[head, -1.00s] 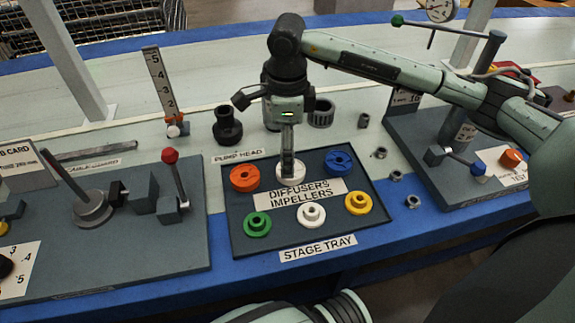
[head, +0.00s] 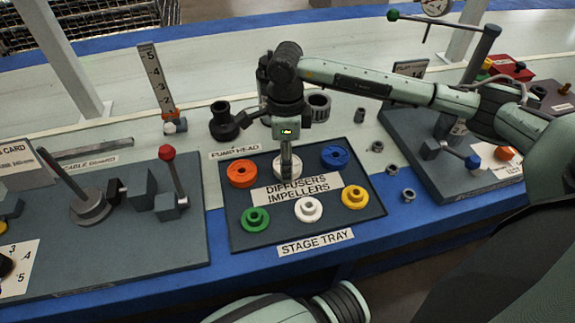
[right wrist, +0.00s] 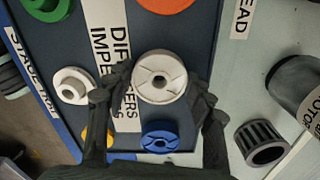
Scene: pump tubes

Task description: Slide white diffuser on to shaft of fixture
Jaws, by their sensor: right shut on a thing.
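The white diffuser (head: 279,163) is in the back row of the stage tray (head: 239,233), between an orange and a blue ring. It also shows in the right wrist view (right wrist: 160,77), round with a hub and slots. My right gripper (head: 287,172) points down over it and is shut on it, with a finger on either side in the right wrist view. I cannot tell whether it is clear of the tray. The fixture's slanted shaft (head: 60,180) stands on a grey disc (head: 90,208) on the left board. My left gripper is not in view.
White (head: 309,209), green (head: 255,219) and yellow (head: 354,197) impellers sit in the front row, beside orange (head: 241,173) and blue (head: 334,157) rings behind. A red-knobbed lever (head: 173,178) and grey blocks stand between tray and shaft. A scale post (head: 157,85) rises behind.

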